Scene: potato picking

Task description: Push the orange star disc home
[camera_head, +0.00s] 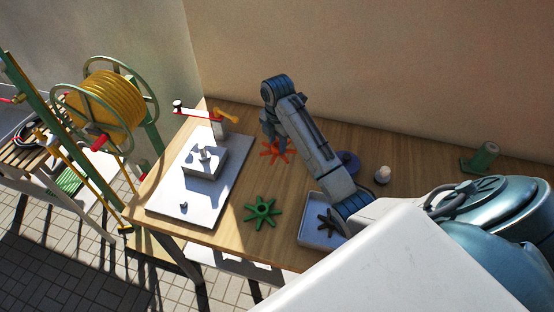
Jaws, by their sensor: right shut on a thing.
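The orange star disc (283,153) is near the back of the wooden table, beside my right gripper (270,138). My right gripper is shut on it; the fingers and arm cover part of the disc, and the exact grip is hard to see. A white plate (173,200) lies to the left with a grey block (203,163) on it, which has a small stub on top. My left gripper is not in view.
A green star disc (262,211) lies on the table front. A tray (310,234) holds a dark star disc (327,220), partly behind my arm. A blue round part (348,160), a white-topped knob (382,174) and a green part (483,157) stand at right. A yellow reel (103,98) stands left.

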